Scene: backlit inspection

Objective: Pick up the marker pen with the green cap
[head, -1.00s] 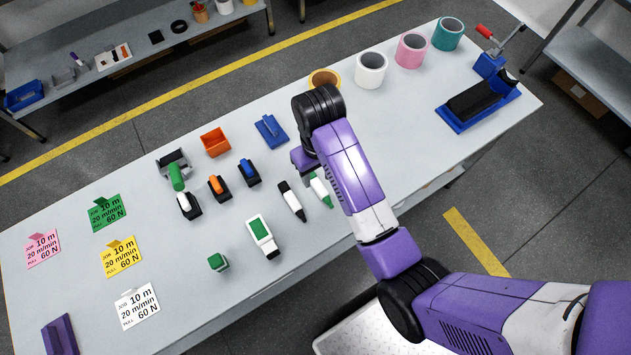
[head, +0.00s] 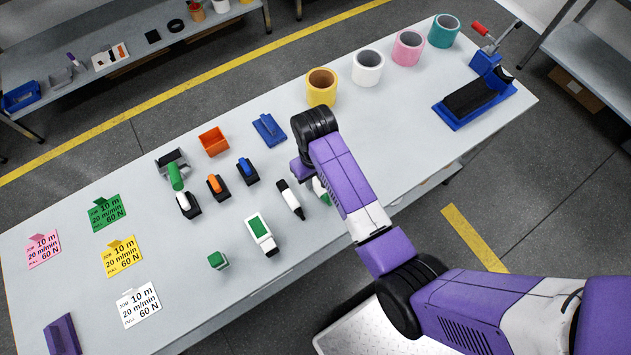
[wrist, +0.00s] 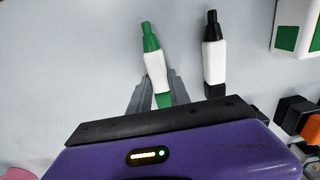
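The green-capped marker pen (wrist: 154,65) has a white body with green at both ends and lies on the table. In the head view only a small part of it (head: 320,187) shows beside my arm. In the wrist view my gripper (wrist: 160,79) has its two grey fingers apart, one on each side of the marker's near part. I cannot tell how far above the table the fingertips are. A similar black-and-white marker (wrist: 214,55) lies to its right; it also shows in the head view (head: 289,199).
A white-and-green block-like item (head: 261,235) lies near the black marker. Orange and blue tools (head: 217,187), an orange bin (head: 214,141) and a blue plate (head: 269,130) stand farther left and back. Tape rolls (head: 368,68) line the back right.

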